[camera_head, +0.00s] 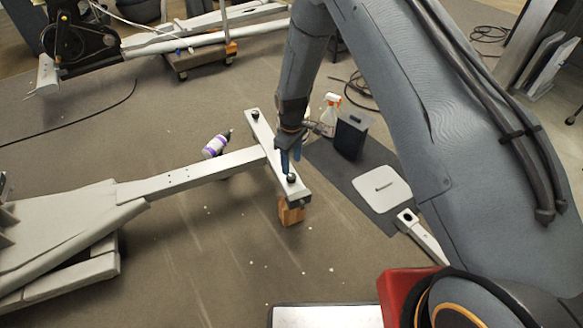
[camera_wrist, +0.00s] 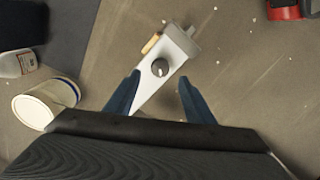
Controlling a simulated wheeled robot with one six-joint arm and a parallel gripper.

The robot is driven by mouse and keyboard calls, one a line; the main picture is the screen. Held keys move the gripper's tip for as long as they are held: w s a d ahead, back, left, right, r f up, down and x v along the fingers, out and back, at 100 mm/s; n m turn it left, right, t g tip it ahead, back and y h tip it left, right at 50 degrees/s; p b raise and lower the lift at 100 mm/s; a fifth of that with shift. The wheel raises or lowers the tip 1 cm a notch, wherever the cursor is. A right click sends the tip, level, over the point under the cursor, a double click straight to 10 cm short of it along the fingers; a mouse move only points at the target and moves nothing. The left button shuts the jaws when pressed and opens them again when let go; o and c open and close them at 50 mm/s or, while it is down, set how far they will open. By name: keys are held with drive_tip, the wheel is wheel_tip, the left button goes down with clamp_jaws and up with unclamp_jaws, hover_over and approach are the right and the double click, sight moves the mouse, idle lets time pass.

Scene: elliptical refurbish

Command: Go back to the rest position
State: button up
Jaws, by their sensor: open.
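My gripper (camera_head: 290,158) reaches down over the crossbar of a white metal frame (camera_head: 277,166) lying on the floor. In the wrist view my gripper (camera_wrist: 160,92) shows two blue fingers, spread apart with nothing held between them. Below and between them is the frame's bar end (camera_wrist: 178,48) with a dark round knob (camera_wrist: 160,67). In the head view this knob (camera_head: 291,177) sits near the bar's front end. Whether the fingers touch the bar cannot be told.
A wooden block (camera_head: 290,211) supports the bar. A spray bottle (camera_head: 329,112), a dark bin (camera_head: 351,136) and a white plate (camera_head: 382,190) stand or lie to the right. A purple-labelled bottle (camera_head: 214,147) is behind the beam. Open floor (camera_head: 215,250) lies in front.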

drive_tip(key=shift+r, duration=0.65)
drive_tip(key=s+d+r+m, duration=0.15)
drive_tip(key=s+r, duration=0.35)
drive_tip(key=r, duration=0.7)
drive_tip(key=s+d+r+m, duration=0.15)
drive_tip(key=s+r, duration=0.35)
drive_tip(key=r, duration=0.7)
drive_tip(key=s+d+r+m, duration=0.3)
drive_tip(key=s+r, duration=0.4)
drive_tip(key=s, duration=0.5)
drive_tip(key=s+d+r+m, duration=0.2)
drive_tip(key=s+d+r, duration=0.3)
drive_tip(key=s, duration=0.6)
drive_tip(key=d+r+m+p, duration=0.1)
drive_tip(key=d+r+p, duration=0.3)
drive_tip(key=p, duration=0.6)
drive_tip(key=d+r+m+p, duration=0.2)
drive_tip(key=d+r+p, duration=0.2)
drive_tip(key=r+p, duration=0.4)
drive_tip(key=p, duration=0.3)
drive_tip(key=shift+d+r, duration=0.25)
drive_tip(key=shift+r, duration=0.1)
